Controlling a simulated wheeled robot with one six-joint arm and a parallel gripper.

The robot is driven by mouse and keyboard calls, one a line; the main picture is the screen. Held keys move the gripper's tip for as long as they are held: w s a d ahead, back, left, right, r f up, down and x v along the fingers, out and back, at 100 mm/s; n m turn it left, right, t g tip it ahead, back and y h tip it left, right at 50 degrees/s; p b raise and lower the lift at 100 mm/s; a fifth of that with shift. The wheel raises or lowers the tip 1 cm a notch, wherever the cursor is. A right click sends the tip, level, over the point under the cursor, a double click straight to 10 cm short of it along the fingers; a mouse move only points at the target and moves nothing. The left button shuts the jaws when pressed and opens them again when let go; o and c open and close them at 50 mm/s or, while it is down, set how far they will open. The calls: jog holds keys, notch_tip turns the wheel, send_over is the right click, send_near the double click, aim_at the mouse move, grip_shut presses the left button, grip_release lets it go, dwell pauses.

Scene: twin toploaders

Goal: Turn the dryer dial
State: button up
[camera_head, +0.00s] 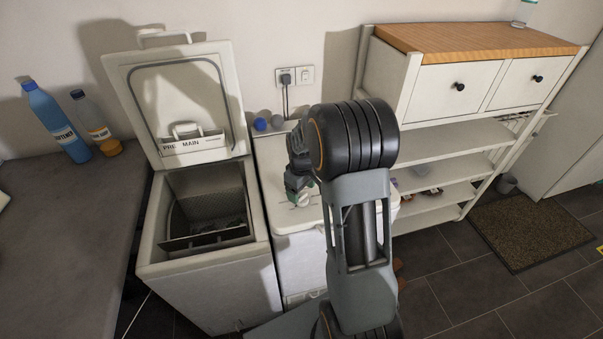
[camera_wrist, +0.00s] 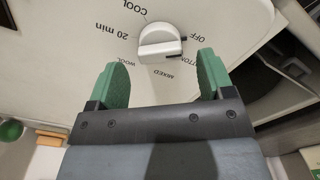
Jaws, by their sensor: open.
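The dryer dial (camera_wrist: 160,43) is a round white knob with a raised grip bar, set in a white panel. Labels around it read OFF, COOL, 20 min, WOOL, MIXED and a partly hidden COTTON. The bar lies about level in the wrist view. My gripper (camera_wrist: 166,75) is open, its two green fingers spread left and right just short of the dial, with nothing between them. In the head view my gripper (camera_head: 298,184) is over the top of the white dryer (camera_head: 283,220), partly hidden by my arm.
The open toploader washer (camera_head: 200,270), its lid (camera_head: 180,95) raised, stands left of the dryer. A blue ball (camera_head: 261,124) and a grey ball lie at the dryer's back, below a wall socket (camera_head: 286,77). A shelf unit (camera_head: 440,160) stands to the right.

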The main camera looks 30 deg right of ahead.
aim_at(301, 195)
notch_tip(301, 195, up, 12)
jog(key=shift+b, duration=0.4)
jog(key=shift+f, duration=0.1)
dwell(0.4)
jog(key=s+a+r+m+t, duration=0.1)
jog(key=s+a, duration=0.3)
jog(key=s, duration=0.4)
jog(key=s+a+r+m+t, duration=0.2)
jog(key=s+a, duration=0.3)
jog(key=s, duration=0.3)
jog(key=shift+s+m+t, duration=0.2)
jog(key=shift+m+t, duration=0.4)
jog(key=shift+m, duration=0.3)
jog(key=shift+r, duration=0.1)
